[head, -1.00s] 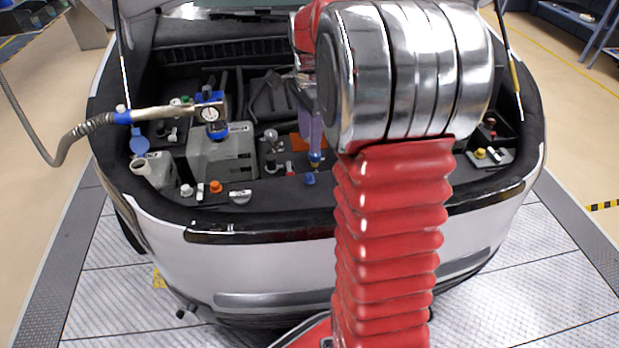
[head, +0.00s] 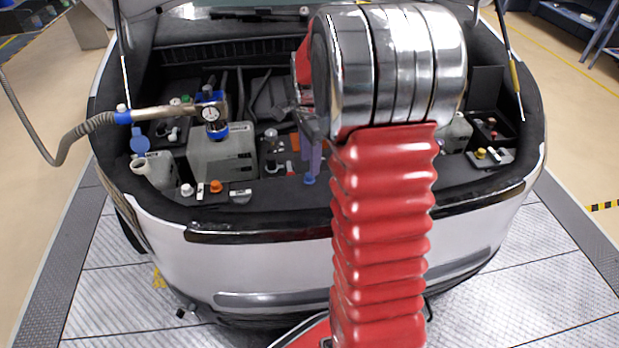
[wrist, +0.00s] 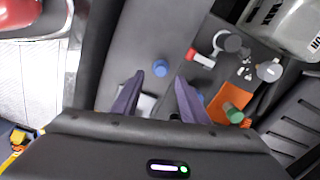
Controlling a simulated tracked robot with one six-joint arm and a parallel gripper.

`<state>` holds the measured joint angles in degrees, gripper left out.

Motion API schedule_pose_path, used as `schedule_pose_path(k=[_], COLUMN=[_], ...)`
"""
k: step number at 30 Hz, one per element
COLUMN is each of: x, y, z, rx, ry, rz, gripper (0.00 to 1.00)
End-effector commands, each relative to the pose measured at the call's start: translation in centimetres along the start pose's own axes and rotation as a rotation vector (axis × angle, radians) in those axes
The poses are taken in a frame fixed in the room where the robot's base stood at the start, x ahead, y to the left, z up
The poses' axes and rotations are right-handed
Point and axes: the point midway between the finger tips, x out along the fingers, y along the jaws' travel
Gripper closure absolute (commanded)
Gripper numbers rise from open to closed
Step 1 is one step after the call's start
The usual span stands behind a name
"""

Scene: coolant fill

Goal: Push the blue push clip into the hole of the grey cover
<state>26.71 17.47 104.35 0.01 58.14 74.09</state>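The blue push clip (head: 309,179) is at the front edge of the engine bay, on the dark grey cover (head: 270,192). In the wrist view the round blue head of the clip (wrist: 160,68) shows against the cover (wrist: 122,45). I cannot tell how deep it sits, and the hole is not visible. My gripper (wrist: 159,77) has two purple fingers, spread apart, with the clip head seen between their tips and gaps on both sides. In the head view the fingers (head: 312,156) are just above the clip, partly hidden by my arm.
A grey tank (head: 222,158) with a gauge and hose stands left of the gripper. An orange cap (head: 216,187) and a white cap (head: 187,190) are on the front left. In the wrist view a green cap (wrist: 232,113) and an orange part (wrist: 238,97) lie to the right.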

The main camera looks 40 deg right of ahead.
Motion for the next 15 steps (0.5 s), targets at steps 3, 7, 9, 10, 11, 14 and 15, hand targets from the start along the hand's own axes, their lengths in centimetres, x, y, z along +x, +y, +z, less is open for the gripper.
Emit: schedule_pose_path(k=[3,7,9,10,11,14,15], x=[1.4,3.2,4.0,4.2,4.5,4.8,4.8], y=[0.0,-0.1,-0.1,-0.1,-0.1,-0.1,-0.1], z=[0.0,-0.1,-0.1,-0.1,-0.1,-0.1,-0.1], rx=[0.0,0.001,0.001,0.001,0.001,0.001,0.001], ry=[-0.001,-0.001,-0.001,-0.001,-0.001,0.0,0.0], rz=[0.003,0.004,0.002,0.002,0.002,0.0,0.0], gripper=[0.6,0.6,0.6,0.6,0.6,0.6,0.6])
